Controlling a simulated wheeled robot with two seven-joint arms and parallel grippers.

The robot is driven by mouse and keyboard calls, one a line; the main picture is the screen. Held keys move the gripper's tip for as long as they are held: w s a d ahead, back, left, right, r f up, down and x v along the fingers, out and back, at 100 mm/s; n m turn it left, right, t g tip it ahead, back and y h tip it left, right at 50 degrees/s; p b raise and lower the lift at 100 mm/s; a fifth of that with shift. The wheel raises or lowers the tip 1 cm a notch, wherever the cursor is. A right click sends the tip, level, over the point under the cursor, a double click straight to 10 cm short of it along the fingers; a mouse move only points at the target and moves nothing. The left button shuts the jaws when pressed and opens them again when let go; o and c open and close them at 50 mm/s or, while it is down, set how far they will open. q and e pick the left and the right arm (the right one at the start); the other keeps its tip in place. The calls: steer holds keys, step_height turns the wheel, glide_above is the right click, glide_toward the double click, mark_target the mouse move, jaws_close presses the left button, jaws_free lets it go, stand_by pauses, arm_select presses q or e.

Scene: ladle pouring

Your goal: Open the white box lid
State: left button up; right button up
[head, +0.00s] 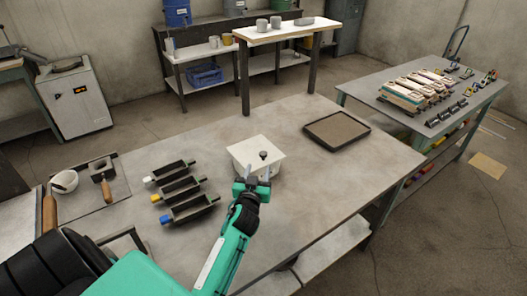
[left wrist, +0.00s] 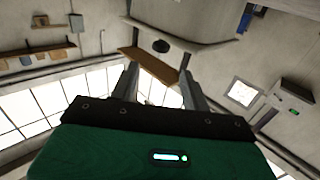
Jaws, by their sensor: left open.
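The white box (head: 243,153) stands on the grey workbench, with its flat square lid on top and a small black knob (head: 263,155) on the lid. My left gripper (head: 257,174) is at the near edge of the lid, just short of the knob in the head view. Its two fingers are apart with nothing visible between them. In the left wrist view the open fingers (left wrist: 160,85) point toward a small dark round shape; I cannot tell surely whether it is the knob. My right gripper is not in view.
Several dark open moulds (head: 186,193) lie left of the box. A shallow dark-rimmed tray (head: 337,114) lies to the right at the back. A ladle's white bowl (head: 64,181) and a wooden-handled tool (head: 104,178) are at far left. The bench right of the gripper is clear.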

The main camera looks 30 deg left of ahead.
mark_target(263, 156)
arm_select(q)
steer(key=p+x, duration=0.1)
steer(key=x, duration=0.8)
steer(key=shift+f, duration=0.1)
steer(key=shift+w+a, duration=0.1)
steer(key=shift+w, duration=0.1)
steer(key=shift+w+a, duration=0.1)
steer(key=shift+w, duration=0.1)
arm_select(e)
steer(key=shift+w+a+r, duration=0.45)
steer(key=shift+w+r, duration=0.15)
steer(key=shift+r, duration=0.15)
arm_select(q)
steer(key=shift+c, duration=0.7)
jaws_close()
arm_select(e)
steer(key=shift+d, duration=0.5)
